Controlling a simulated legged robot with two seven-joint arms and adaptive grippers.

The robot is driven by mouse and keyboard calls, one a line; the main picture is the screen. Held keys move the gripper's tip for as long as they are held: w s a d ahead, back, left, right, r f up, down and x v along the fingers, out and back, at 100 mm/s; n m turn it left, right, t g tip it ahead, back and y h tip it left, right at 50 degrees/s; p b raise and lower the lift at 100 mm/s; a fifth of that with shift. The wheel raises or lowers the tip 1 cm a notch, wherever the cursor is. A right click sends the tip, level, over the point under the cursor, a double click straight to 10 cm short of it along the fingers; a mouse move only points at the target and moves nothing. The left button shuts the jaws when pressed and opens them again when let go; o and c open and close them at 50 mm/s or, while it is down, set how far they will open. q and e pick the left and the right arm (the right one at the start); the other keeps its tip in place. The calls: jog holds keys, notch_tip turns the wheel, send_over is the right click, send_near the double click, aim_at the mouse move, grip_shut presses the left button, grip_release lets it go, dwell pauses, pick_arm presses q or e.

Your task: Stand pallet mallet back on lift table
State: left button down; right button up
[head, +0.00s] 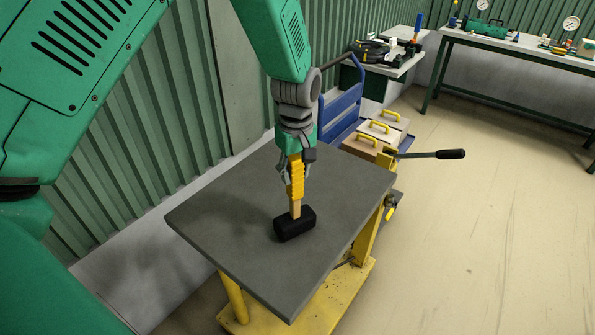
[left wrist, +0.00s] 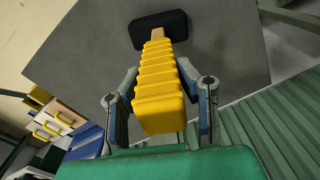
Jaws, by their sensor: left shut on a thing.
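The pallet mallet has a black head (head: 295,224), a short wooden neck and a ribbed yellow grip (left wrist: 158,80). It is upright with its head down on the grey top of the lift table (head: 225,215), near the middle; in the head view the head appears to touch the top. My left gripper (head: 296,172) comes from above and is shut on the yellow grip. In the left wrist view its two fingers stand on either side of the grip, and the black head (left wrist: 158,28) shows beyond it. My right gripper is in neither view.
A blue cart (head: 343,105) with several boxes with yellow handles stands behind the table. The table's lever (head: 435,154) sticks out to the right. A green corrugated wall (head: 130,140) runs along the left. Benches stand at the back right. The tabletop around the mallet is clear.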

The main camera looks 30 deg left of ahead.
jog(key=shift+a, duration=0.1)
pick_arm(q)
jog(key=shift+f, duration=0.1)
jog(key=shift+d+f, duration=0.1)
jog(key=shift+d, duration=0.3)
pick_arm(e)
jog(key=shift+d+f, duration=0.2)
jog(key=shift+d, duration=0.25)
pick_arm(q)
jog(key=shift+a+f, duration=0.2)
jog(key=shift+a, duration=0.15)
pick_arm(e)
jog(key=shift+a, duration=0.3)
pick_arm(q)
jog(key=c, duration=1.1)
grip_release()
jog(key=shift+d, duration=0.2)
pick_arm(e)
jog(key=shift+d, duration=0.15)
pick_arm(q)
jog(key=shift+r, duration=0.1)
